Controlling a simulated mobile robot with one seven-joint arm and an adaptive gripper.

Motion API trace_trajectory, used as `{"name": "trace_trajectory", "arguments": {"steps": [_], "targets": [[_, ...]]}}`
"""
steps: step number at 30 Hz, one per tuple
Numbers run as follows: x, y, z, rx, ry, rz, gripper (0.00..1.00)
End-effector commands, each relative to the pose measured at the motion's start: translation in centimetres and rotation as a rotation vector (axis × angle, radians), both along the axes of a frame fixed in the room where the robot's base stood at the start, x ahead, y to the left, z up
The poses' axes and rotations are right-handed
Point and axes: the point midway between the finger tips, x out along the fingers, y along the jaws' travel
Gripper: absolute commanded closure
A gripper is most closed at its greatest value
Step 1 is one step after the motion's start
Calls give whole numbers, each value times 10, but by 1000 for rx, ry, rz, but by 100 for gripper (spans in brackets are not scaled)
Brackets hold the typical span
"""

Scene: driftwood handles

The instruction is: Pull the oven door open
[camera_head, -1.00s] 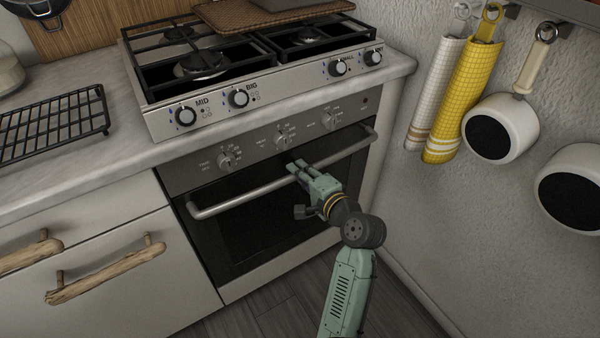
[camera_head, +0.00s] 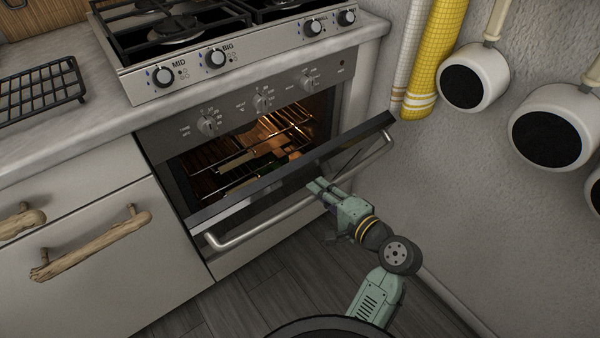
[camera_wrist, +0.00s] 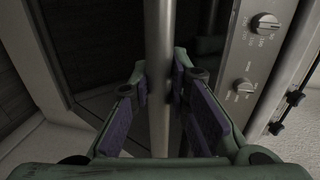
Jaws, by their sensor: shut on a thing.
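The oven (camera_head: 190,152) is under the gas hob, and its door (camera_head: 285,172) is tilted partly open, top edge outward. The lit inside with wire racks (camera_head: 250,148) shows through the gap. A silver bar handle (camera_head: 245,238) runs along the front of the door. My gripper (camera_head: 318,190) is at the handle, right of its middle. In the wrist view, my gripper (camera_wrist: 160,88) has its purple-padded fingers closed on both sides of the handle bar (camera_wrist: 159,35). Part of the handle is hidden behind the gripper in the head view.
Drawers with driftwood handles (camera_head: 90,243) are left of the oven. Pans (camera_head: 472,76) and yellow cloth (camera_head: 432,60) hang on the right wall. A black rack (camera_head: 40,95) lies on the counter. The dark floor (camera_head: 270,290) before the oven is clear.

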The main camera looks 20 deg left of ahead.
Motion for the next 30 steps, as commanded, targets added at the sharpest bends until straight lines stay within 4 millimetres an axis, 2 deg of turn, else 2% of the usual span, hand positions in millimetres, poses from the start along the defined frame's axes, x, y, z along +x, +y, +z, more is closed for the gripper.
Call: {"name": "trace_trajectory", "arguments": {"steps": [1,3,12,19,30], "targets": [[-7,-8,-15,1,6,0,100],[-16,-19,-27,2,5,1,100],[-44,-55,-69,1,4,4,100],[-52,-65,-82,0,3,5,100],[-52,-66,-83,0,3,4,100]]}}
